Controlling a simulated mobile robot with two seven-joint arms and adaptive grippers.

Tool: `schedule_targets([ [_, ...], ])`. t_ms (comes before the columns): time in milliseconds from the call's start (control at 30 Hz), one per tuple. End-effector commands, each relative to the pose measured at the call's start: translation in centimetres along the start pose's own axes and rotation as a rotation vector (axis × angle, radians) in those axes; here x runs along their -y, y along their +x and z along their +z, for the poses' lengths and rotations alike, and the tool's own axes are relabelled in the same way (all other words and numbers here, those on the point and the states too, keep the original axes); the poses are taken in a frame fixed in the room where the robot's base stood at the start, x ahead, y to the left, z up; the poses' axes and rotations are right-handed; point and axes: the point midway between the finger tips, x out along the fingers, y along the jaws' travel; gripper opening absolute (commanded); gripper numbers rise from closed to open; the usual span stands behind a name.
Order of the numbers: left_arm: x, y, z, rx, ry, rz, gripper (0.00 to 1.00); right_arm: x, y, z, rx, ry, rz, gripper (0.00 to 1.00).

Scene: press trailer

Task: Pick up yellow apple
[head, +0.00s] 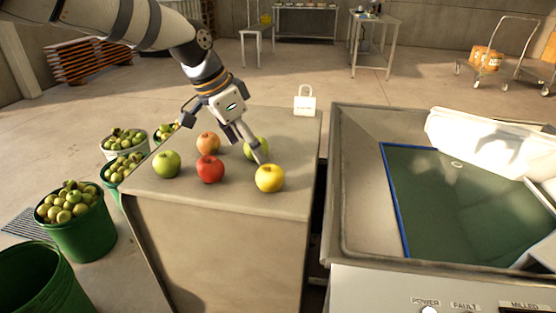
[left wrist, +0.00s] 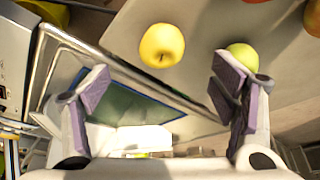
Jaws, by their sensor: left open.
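The yellow apple (head: 270,178) sits on the tabletop near its front right corner. My left gripper (head: 222,136) is open and empty above the table, to the left of the yellow apple in the head view. One finger reaches close to the apple's upper left; I cannot tell whether it touches. In the left wrist view the yellow apple (left wrist: 162,45) lies beyond the open fingertips (left wrist: 160,85), between their lines and clear of both. My right gripper is not in view.
A red apple (head: 210,169), an orange-red apple (head: 208,143) and green apples (head: 166,164) (head: 257,149) share the table (head: 225,202); one green apple is partly behind my finger. A white tag-like object (head: 304,101) stands at the back. A metal basin (head: 345,185) is right of the table, apple buckets (head: 85,235) left.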

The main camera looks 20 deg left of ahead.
Motion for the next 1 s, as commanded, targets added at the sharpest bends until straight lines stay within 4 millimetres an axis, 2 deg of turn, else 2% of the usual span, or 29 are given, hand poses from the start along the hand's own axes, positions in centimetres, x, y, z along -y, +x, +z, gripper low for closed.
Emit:
schedule_targets([
  [67, 0.2, -0.4, -0.1, -0.002, 0.004, -0.001, 0.79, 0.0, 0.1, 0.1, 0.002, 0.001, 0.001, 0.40],
  [133, 0.2, 0.3, 0.0, 0.001, 0.005, 0.000, 0.79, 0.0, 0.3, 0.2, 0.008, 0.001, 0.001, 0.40],
  [300, 0.2, 4.5, 0.1, 0.006, 0.005, 0.003, 0.79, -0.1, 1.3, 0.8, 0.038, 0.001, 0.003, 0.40],
  [500, 0.2, 7.0, -0.2, 0.000, 0.004, 0.000, 0.79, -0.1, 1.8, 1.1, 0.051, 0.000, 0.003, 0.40],
  [700, 0.2, 10.9, -0.5, 0.003, 0.005, 0.000, 0.79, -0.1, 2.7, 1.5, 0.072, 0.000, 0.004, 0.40],
  [800, 0.2, 11.6, -0.7, -0.002, 0.005, -0.002, 0.79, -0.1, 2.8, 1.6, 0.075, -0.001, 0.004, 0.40],
  [1000, 0.3, 11.5, -0.8, -0.005, 0.005, -0.004, 0.79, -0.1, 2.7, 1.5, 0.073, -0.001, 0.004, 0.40],
])
